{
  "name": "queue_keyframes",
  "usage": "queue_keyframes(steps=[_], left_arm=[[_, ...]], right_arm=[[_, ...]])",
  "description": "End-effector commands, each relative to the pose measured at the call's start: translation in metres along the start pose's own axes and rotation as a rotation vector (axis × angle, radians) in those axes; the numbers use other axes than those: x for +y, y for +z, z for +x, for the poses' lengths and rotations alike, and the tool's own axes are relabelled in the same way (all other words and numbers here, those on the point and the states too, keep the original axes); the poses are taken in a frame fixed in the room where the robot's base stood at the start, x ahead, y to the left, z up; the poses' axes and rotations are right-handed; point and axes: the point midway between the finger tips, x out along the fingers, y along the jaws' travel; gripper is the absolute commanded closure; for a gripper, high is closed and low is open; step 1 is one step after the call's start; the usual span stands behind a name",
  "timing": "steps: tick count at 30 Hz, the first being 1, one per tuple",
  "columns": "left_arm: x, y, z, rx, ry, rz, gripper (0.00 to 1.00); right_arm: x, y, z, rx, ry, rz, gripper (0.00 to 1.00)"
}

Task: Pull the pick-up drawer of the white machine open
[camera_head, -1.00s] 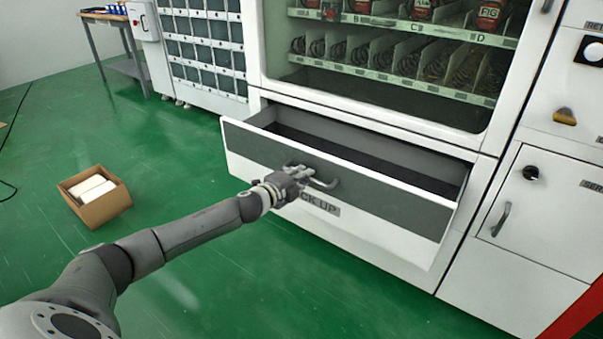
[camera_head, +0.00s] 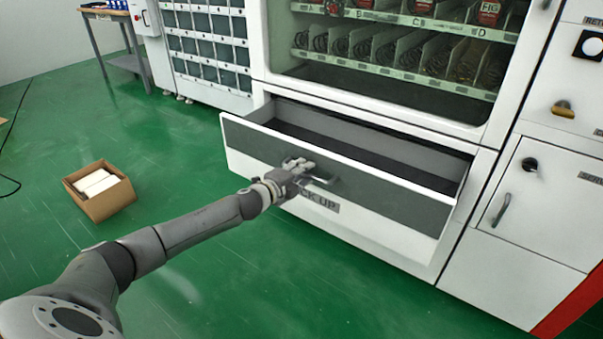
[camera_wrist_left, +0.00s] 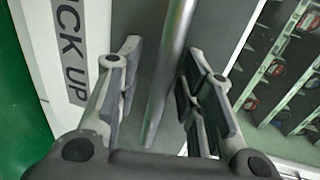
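The pick-up drawer (camera_head: 400,200) of the white machine (camera_head: 330,225) stands pulled out, its dark interior showing from above and looking empty. Its front has a grey band, a bar handle (camera_head: 322,184) and a "PICK UP" label, which also shows in the left wrist view (camera_wrist_left: 72,50). My left gripper (camera_head: 302,172) is at the handle. In the left wrist view the handle bar (camera_wrist_left: 170,70) runs between the two fingers of my left gripper (camera_wrist_left: 160,95). The fingers are apart, with a gap visible beside the bar. My right gripper is out of view.
An open cardboard box (camera_head: 108,203) with white contents sits on the green floor (camera_head: 190,290) at left. A side panel with a small handle (camera_head: 501,210) adjoins the drawer's right. A table (camera_head: 125,60) stands far left. The floor before the drawer is clear.

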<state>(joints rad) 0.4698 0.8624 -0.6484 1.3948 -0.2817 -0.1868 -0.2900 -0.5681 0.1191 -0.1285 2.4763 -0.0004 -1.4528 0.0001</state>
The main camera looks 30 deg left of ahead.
Motion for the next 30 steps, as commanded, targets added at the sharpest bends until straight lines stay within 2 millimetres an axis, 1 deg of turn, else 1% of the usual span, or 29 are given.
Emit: queue_keyframes(steps=[7,11,14,21,30], left_arm=[[-0.001,0.0,0.0,0.0,-0.001,0.0,0.65],[0.0,0.001,-0.007,-0.001,-0.001,0.0,0.65],[0.001,0.001,-0.018,0.0,0.001,0.0,0.65],[0.002,0.0,-0.055,0.001,0.003,0.001,0.65],[0.001,0.0,-0.095,0.001,0.002,0.0,0.65]], right_arm=[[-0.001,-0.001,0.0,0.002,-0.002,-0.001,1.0],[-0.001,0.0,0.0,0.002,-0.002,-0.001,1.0],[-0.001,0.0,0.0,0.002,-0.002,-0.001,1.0],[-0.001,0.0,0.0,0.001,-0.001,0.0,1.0],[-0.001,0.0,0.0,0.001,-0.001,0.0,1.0]])
